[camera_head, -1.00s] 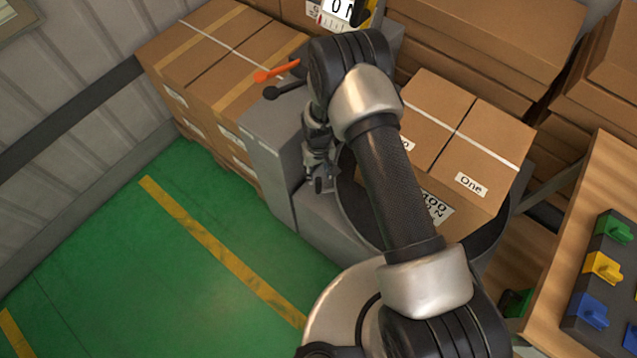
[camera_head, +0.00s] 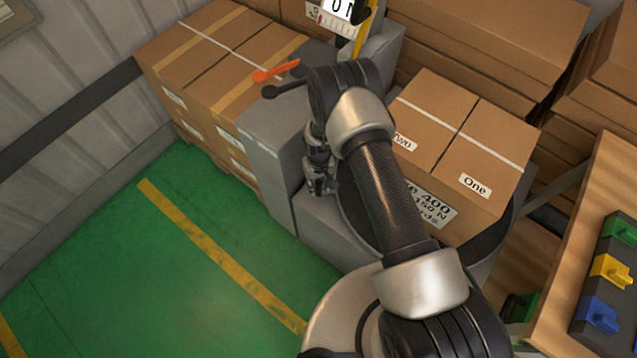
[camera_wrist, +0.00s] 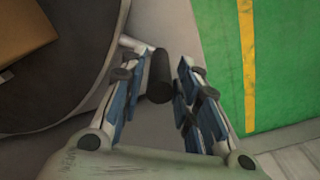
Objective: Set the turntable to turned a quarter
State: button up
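The turntable is a round black disc (camera_head: 496,238) under a cardboard box (camera_head: 452,138) with "One" and "Two" labels. In the wrist view, the dark disc (camera_wrist: 62,105) fills the left side with a light rim. A short black handle (camera_wrist: 159,76) shows between my fingers, near a light rod beside the disc's rim. My gripper (camera_wrist: 158,68) is open, one finger on each side of the handle; I cannot tell if either touches it. In the head view, my gripper (camera_head: 320,180) is at the left edge of the turntable, and the arm hides part of the disc.
A grey block (camera_head: 272,165) stands left of my gripper, with an orange lever (camera_head: 275,71) and a black lever (camera_head: 284,89). Stacked boxes (camera_head: 200,75) stand behind it. A wooden bench (camera_head: 570,235) with colored switches is at right. Green floor (camera_head: 150,270) is open at lower left.

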grip_shut()
jog(key=shift+s, duration=0.1)
dwell(0.4)
